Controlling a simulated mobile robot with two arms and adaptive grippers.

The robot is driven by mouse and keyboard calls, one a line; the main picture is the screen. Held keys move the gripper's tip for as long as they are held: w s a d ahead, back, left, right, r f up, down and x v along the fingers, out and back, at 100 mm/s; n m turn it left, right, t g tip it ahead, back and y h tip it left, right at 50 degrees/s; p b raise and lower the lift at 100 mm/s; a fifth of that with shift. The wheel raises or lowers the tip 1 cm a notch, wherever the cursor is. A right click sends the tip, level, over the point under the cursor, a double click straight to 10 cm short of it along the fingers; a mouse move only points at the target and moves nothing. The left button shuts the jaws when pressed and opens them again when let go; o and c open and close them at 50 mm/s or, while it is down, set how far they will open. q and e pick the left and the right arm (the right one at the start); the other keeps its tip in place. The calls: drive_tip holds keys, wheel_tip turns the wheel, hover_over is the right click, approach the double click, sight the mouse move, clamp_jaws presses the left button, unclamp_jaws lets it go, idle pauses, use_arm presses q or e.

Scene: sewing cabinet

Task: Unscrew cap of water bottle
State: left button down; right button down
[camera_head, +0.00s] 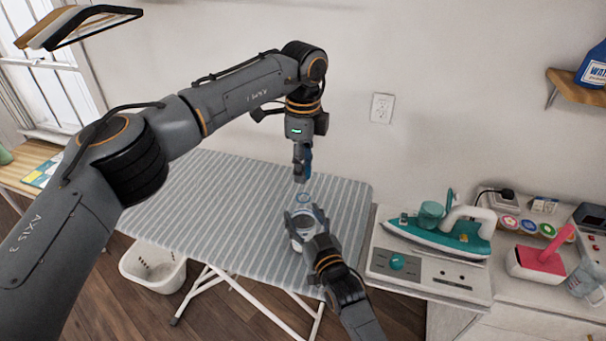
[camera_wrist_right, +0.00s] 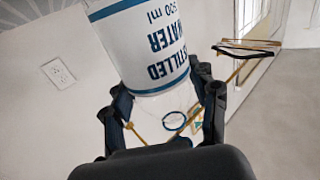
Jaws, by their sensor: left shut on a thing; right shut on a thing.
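The water bottle (camera_head: 297,243) stands upright above the striped ironing board, with a white label and a clear top. My right gripper (camera_head: 305,218) is shut around its upper body. In the right wrist view the bottle (camera_wrist_right: 150,50) appears upside down, between the fingers of my right gripper (camera_wrist_right: 165,105). A blue ring (camera_wrist_right: 174,121) shows at its clear neck, with no cap seen on it. My left gripper (camera_head: 302,176) points down above the neck, apart from it. It is shut on a small blue thing, apparently the cap, mostly hidden by the fingers.
The ironing board (camera_head: 210,200) is clear to the left of the bottle. A teal iron (camera_head: 440,237) rests on its station at right, beside a pink item (camera_head: 540,258). A white basket (camera_head: 153,268) stands on the floor. A wall shelf (camera_head: 577,88) holds a blue bottle.

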drive_tip(key=shift+c, duration=1.6)
unclamp_jaws()
